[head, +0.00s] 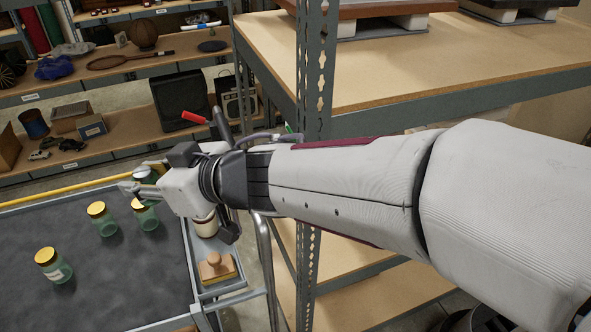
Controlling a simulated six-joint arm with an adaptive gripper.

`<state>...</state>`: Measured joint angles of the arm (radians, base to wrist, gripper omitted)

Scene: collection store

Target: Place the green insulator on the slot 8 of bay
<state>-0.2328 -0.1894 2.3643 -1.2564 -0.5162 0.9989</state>
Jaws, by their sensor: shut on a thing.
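My gripper (143,178) is at the left end of my arm, above the far right part of a dark-topped cart (110,275). Its fingers are closed on a pale green, glassy thing (145,173), which looks like the green insulator. It is small and partly covered by the fingers, so its tilt is unclear. I cannot make out slot 8 or the bay's labels.
Green glass jars with gold lids stand on the cart: one (53,265) at the front left, one (102,219) farther back, one (146,216) below my gripper. A wooden stamp (216,268) sits at its right edge. A metal shelf post (314,80) rises behind my arm.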

